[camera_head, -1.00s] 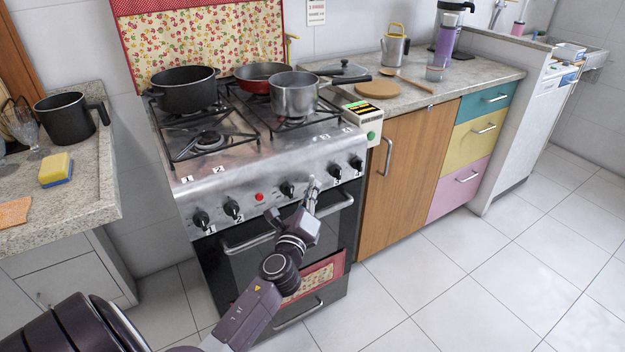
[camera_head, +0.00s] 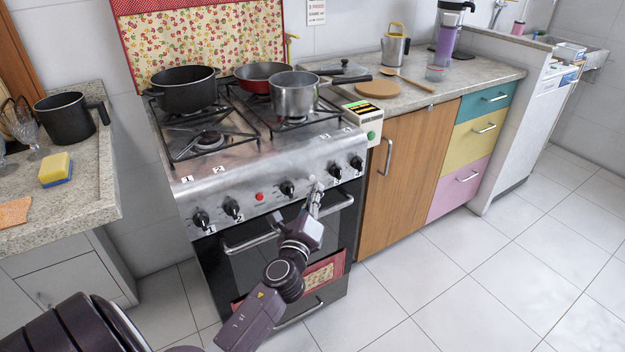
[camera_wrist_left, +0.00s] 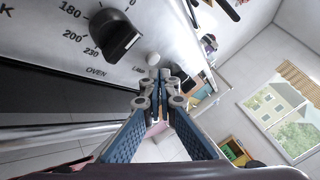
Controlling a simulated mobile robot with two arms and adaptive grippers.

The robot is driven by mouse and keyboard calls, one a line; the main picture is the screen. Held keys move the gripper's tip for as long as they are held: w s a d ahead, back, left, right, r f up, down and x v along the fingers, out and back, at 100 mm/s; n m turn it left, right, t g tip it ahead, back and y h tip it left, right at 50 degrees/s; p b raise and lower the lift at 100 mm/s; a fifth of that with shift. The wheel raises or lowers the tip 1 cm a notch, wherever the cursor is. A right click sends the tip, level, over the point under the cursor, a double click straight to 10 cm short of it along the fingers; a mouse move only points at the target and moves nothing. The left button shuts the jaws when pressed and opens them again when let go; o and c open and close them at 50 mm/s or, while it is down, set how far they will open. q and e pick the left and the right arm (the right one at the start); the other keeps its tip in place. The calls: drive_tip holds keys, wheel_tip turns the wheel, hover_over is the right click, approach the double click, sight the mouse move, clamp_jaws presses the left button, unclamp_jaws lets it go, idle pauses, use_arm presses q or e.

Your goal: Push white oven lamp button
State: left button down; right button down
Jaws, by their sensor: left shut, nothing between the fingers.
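The white oven lamp button (camera_wrist_left: 153,58) shows in the left wrist view on the stove's front panel, right of the black oven knob (camera_wrist_left: 118,36). In the head view the button (camera_head: 312,178) is a small pale spot just above my fingertips. My left gripper (camera_head: 316,187) is shut and empty in front of the panel. In the left wrist view its closed fingertips (camera_wrist_left: 161,74) lie just below the button. I cannot tell whether they touch it. My right gripper is not in view.
The steel stove (camera_head: 250,170) carries several pots and a front row of black knobs. A red button (camera_head: 259,197) sits left of the oven knob. The oven handle (camera_head: 250,243) crosses below the panel. The tiled floor (camera_head: 450,270) to the right is clear.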

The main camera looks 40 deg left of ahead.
use_arm(q)
drive_tip(key=shift+s+d, duration=0.35)
drive_tip(key=shift+d, duration=0.45)
drive_tip(key=shift+s+d, duration=0.3)
drive_tip(key=shift+d, duration=0.45)
drive_tip(key=shift+s+d, duration=0.35)
drive_tip(key=shift+d, duration=0.45)
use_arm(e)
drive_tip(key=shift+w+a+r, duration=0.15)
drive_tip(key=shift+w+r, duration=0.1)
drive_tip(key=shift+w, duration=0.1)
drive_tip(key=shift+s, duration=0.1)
